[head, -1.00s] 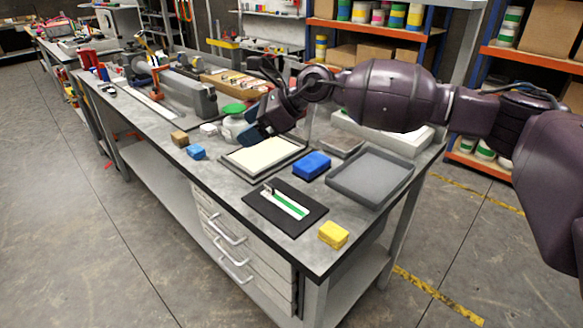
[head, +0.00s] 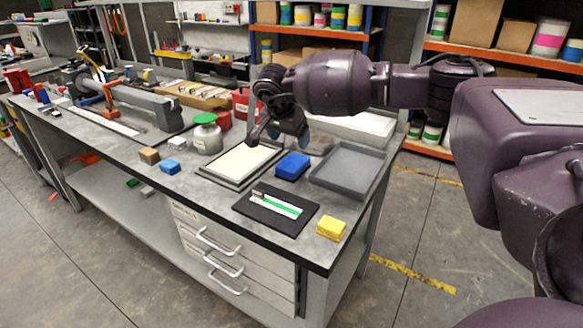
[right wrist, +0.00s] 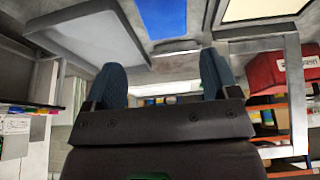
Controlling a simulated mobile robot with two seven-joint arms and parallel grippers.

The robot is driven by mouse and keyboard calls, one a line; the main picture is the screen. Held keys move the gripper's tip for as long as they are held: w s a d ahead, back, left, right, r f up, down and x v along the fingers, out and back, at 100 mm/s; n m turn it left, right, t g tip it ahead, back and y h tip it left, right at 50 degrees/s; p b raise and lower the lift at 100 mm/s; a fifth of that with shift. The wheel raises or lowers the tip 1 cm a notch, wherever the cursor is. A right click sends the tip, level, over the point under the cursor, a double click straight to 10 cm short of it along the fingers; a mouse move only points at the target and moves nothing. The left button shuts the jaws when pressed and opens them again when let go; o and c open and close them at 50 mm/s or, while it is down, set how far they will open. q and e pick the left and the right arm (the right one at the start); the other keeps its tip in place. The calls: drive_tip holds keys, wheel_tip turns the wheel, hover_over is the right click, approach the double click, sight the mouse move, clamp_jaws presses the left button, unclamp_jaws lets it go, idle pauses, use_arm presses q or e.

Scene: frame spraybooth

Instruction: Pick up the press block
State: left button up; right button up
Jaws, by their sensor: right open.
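The large blue block (head: 293,166), which I take for the press block, lies on the grey bench between the cream framed panel (head: 240,162) and the dark grey tray (head: 345,170). My right gripper (head: 277,140) is open and empty, above the bench just behind the blue block, with its fingers pointing down. In the right wrist view the open fingers (right wrist: 161,62) stand apart, and the blue block (right wrist: 165,18) shows at the top, beyond the tips and apart from them. My left gripper is out of view.
A black mat (head: 275,208) with a green-and-white strip and a yellow block (head: 331,228) lie near the front. A smaller blue block (head: 170,167), a wooden block (head: 149,155) and a green-lidded jar (head: 207,135) stand to the left. A red container (head: 243,105) stands behind.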

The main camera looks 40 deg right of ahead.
hover_over(293, 162)
drive_tip(key=a, duration=0.1)
drive_tip(key=f, duration=0.2)
drive_tip(key=s+f, duration=0.1)
drive_tip(key=f, duration=0.1)
drive_tip(key=shift+a+f+b, duration=0.1)
drive_tip(key=shift+f+b, duration=0.25)
drive_tip(key=shift+b, duration=0.05)
drive_tip(key=shift+w+f, duration=0.2)
drive_tip(key=shift+f, duration=0.15)
drive_tip(key=x, duration=0.2)
drive_tip(key=b+x, duration=0.1)
drive_tip(key=x, duration=0.1)
drive_tip(key=shift+a+f, duration=0.15)
drive_tip(key=shift+a, duration=0.1)
drive_tip(key=shift+d+f, duration=0.15)
drive_tip(key=shift+f, duration=0.2)
drive_tip(key=shift+w+d, duration=0.1)
